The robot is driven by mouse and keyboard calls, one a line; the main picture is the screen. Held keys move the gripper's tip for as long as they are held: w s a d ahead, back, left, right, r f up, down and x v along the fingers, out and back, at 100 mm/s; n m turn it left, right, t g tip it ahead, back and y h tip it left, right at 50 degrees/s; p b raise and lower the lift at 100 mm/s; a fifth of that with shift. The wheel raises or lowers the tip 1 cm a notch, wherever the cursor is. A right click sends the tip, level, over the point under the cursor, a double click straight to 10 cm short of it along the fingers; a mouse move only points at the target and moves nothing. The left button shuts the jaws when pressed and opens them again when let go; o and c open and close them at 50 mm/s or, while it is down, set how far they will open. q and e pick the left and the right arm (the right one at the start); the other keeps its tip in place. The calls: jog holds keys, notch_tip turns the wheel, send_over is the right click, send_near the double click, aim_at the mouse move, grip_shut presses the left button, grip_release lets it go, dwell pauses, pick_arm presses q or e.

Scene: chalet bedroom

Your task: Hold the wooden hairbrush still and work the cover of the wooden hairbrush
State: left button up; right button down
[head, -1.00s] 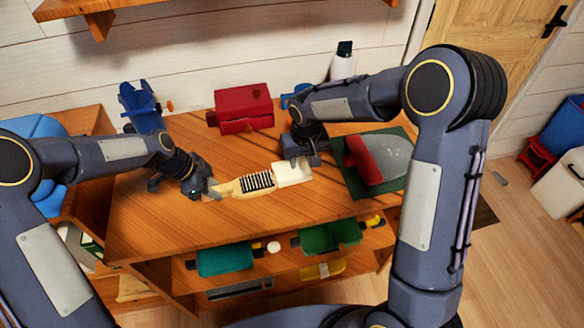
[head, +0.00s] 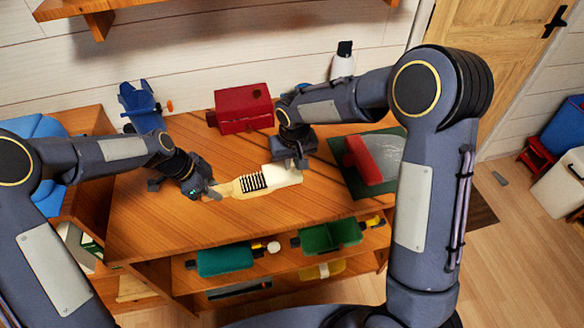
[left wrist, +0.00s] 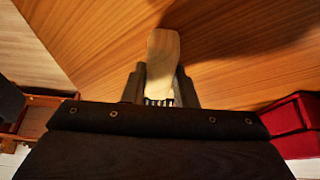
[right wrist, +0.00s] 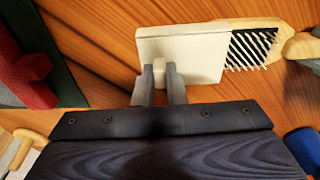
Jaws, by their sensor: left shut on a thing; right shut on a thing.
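The wooden hairbrush (head: 240,187) lies on the wooden desk, its black bristle pad with pale bristles facing up. It also shows in the right wrist view (right wrist: 285,25). My left gripper (head: 212,193) is shut on its handle; the handle end (left wrist: 163,50) sticks out past the fingers in the left wrist view. The cream cover (head: 286,177) sits at the right end of the brush, over part of the bristle pad; several bristle rows are bare. My right gripper (right wrist: 163,90) is shut on a small knob on the cover (right wrist: 195,52).
A red box (head: 243,108) stands behind on the desk (head: 150,220). A dark green mat (head: 345,185) with a red-and-grey item (head: 368,160) lies to the right. A blue object (head: 140,105) stands back left. Teal (head: 225,262) and green (head: 330,237) bins sit on the shelf below.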

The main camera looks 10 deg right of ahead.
aim_at(268, 174)
jog(key=shift+s+a, duration=0.15)
jog(key=shift+a, duration=3.2)
jog(key=c, duration=1.4)
grip_release()
jog(key=shift+d, duration=0.15)
jog(key=shift+c, duration=0.2)
jog(key=shift+s+r, duration=0.15)
jog(key=shift+r, duration=0.85)
jog(key=shift+s+r, duration=0.2)
jog(key=shift+r, duration=0.8)
jog(key=shift+s+r, duration=0.15)
jog(key=shift+r, duration=0.85)
pick_arm(q)
jog(key=o, duration=1)
